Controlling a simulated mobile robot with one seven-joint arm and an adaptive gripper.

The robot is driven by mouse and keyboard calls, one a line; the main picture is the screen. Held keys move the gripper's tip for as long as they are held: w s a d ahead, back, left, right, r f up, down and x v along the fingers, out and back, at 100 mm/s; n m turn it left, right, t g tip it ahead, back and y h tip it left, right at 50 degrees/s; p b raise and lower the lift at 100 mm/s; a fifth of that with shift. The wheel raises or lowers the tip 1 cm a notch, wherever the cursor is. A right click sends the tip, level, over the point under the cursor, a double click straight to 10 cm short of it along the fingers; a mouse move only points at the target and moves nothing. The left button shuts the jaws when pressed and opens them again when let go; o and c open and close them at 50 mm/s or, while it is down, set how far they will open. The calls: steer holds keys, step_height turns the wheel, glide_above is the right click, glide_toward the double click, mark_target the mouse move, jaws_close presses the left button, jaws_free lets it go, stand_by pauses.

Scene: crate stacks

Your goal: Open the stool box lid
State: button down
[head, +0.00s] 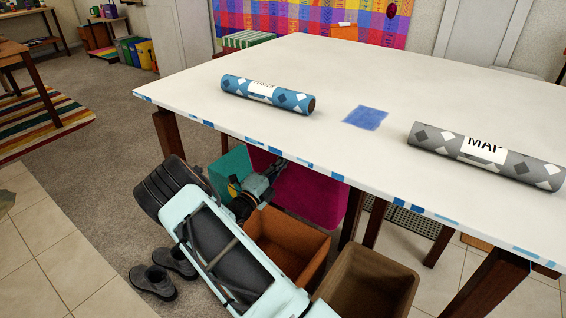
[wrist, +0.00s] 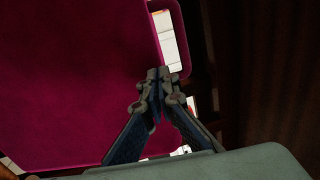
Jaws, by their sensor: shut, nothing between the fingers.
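The magenta stool box (head: 315,200) is under the white table, partly hidden by the tabletop and my arm. In the wrist view a broad magenta panel (wrist: 75,75) fills the left side. Pale items show in a gap between this panel and a thin magenta rim at the upper right, so the lid looks at least partly away from the box; its exact angle is unclear. My gripper (wrist: 158,74) is shut and empty, its tips near the panel's right edge; contact cannot be told. In the head view my gripper (head: 277,166) is small beside the magenta surface, under the table.
The tabletop (head: 330,75) overhangs my arm. It holds a blue poster tube (head: 232,84), a grey map tube (head: 525,168) and a blue square (head: 366,117). An orange crate (head: 290,235), a brown crate (head: 370,280) and dark shoes (head: 153,281) crowd the floor near my arm.

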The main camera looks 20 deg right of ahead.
steer(key=shift+d, duration=0.1)
steer(key=shift+g+y, duration=0.4)
steer(key=x, duration=0.3)
steer(key=p+x, duration=0.1)
steer(key=x, duration=0.2)
steer(key=p+x, duration=0.1)
steer(key=x, duration=0.3)
steer(key=shift+w+r, duration=0.1)
steer(key=shift+r, duration=0.25)
steer(key=shift+w+d+r, duration=0.2)
steer(key=shift+d+r, duration=0.05)
steer(key=shift+r, duration=0.2)
steer(key=shift+w+d+f, duration=0.2)
steer(key=shift+d+f, duration=0.05)
steer(key=shift+f, duration=0.05)
steer(key=shift+d, duration=0.15)
steer(key=shift+s+a+p, duration=0.3)
steer(key=shift+a+p, duration=0.1)
steer(key=shift+a, duration=0.05)
steer(key=r+p+v, duration=0.1)
steer(key=p+v, duration=0.2)
steer(key=v, duration=1)
steer(key=shift+a+r, duration=0.2)
